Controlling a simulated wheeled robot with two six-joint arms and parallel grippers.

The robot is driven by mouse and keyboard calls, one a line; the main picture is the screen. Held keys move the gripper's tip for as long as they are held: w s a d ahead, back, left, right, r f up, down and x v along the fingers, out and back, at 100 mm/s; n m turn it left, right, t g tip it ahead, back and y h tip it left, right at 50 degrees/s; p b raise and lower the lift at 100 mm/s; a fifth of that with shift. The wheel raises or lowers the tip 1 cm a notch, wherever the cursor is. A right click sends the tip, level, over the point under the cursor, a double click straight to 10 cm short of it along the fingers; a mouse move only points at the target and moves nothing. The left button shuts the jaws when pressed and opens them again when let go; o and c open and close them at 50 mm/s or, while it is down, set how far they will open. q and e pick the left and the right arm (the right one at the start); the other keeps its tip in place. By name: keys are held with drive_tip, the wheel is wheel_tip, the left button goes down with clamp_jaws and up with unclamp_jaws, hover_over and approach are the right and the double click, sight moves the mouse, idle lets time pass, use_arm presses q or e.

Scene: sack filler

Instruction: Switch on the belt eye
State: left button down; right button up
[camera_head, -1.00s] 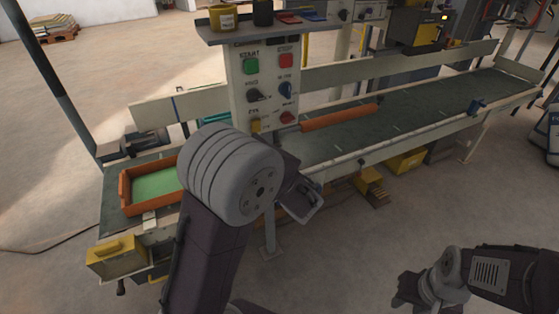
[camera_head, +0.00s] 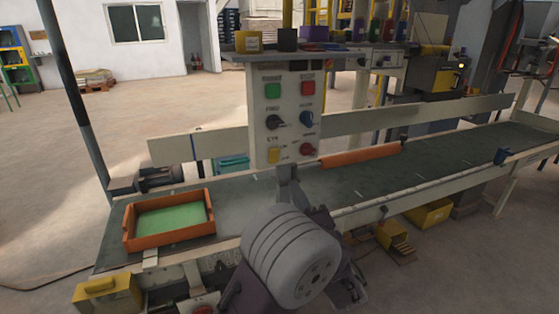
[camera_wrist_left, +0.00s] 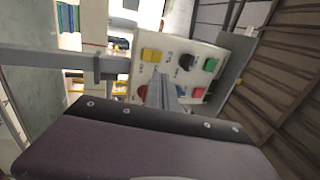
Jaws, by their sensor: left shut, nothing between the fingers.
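The pale control panel (camera_head: 262,122) stands above the belt. Its yellow switch (camera_head: 275,154), under a label that looks like EYE, is at the lower left; it also shows in the left wrist view (camera_wrist_left: 150,55). A red knob (camera_head: 307,149) is beside it. Above are a black selector (camera_head: 273,122), a blue selector (camera_head: 306,119), a green button (camera_head: 272,90) and a red button (camera_head: 308,88). My left gripper (camera_head: 287,170) is shut and empty, just below the yellow switch in the picture. In the wrist view its fingers (camera_wrist_left: 164,88) overlap the panel; contact cannot be told. My right gripper is not in view.
An orange tray (camera_head: 128,226) with a green inside sits on the belt's left end. A shelf (camera_head: 235,56) with small containers tops the panel. The belt (camera_head: 440,158) is clear farther right.

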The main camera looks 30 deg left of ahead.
sight(275, 151)
use_arm(q)
drive_tip(key=x, duration=1.2)
